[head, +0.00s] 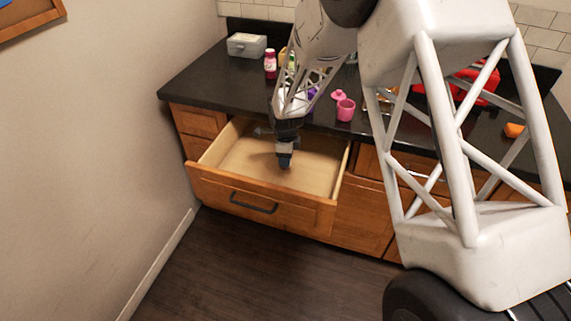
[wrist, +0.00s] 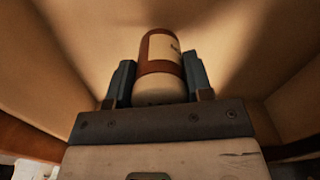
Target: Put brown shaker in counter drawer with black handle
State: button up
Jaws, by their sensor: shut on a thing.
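The counter drawer (head: 210,184) with the black handle (head: 254,202) is pulled open below the black counter. My gripper (head: 285,160) points down into the opening of this drawer. In the wrist view my gripper (wrist: 160,88) is shut on the brown shaker (wrist: 160,55), which has a brown band, a cream label and a pale base. The shaker is between the two fingers, with the pale drawer interior beyond it. In the head view the shaker is mostly hidden by the gripper. I cannot tell whether it touches the drawer bottom.
A red object (head: 475,85) and an orange item (head: 514,130) are at the right, partly behind my arm. A wall borders the left. The drawer's visible floor looks clear.

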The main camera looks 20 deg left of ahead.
jog(key=shift+f, duration=1.9)
jog(key=shift+f, duration=0.1)
jog(key=o, duration=0.9)
jog(key=shift+o, duration=0.2)
notch_tip(320, 180, up, 12)
jog(key=shift+r, duration=0.15)
